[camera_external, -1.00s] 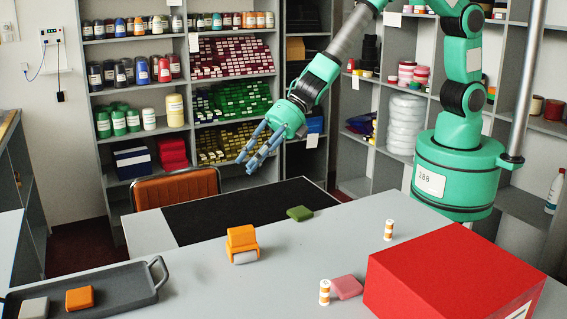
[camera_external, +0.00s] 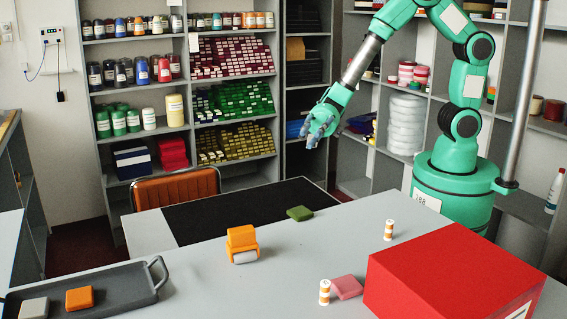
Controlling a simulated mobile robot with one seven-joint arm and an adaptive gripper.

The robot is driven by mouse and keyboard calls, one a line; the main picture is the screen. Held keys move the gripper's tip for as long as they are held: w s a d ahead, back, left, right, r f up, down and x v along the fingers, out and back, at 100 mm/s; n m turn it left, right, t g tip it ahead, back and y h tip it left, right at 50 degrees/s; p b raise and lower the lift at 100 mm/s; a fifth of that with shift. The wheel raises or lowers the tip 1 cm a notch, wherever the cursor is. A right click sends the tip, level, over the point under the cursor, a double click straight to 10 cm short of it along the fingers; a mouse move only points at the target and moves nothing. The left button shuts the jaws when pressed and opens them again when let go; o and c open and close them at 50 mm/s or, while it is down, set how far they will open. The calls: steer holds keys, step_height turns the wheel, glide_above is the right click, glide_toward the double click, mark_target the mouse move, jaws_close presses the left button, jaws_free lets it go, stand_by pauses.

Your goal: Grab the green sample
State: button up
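The green sample (camera_external: 299,213) is a small flat block lying on the grey counter, at the edge of the black mat. My gripper (camera_external: 315,139) hangs in the air above and a little to the right of it in the picture, well clear of the counter. The fingers point downward and are seen partly overlapping. They look empty, and how far apart they stand is hard to make out.
An orange block stack with a grey piece (camera_external: 242,244) stands left of the green sample. A pink sample (camera_external: 347,287), two striped spools (camera_external: 389,230) and a large red box (camera_external: 452,277) are at the right. A dark tray (camera_external: 128,286) holds orange and grey samples. Shelves stand behind.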

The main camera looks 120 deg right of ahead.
steer(key=s, duration=0.1)
glide_toward(304, 207)
steer(key=w+d+v, duration=0.1)
steer(key=v, duration=0.2)
steer(key=shift+s+a+f, duration=0.1)
steer(key=shift+s+f, duration=0.3)
steer(key=shift+f, duration=0.05)
steer(key=shift+w+a, duration=0.1)
steer(key=shift+x, duration=4.9)
steer(key=shift+r, duration=0.15)
jaws_close()
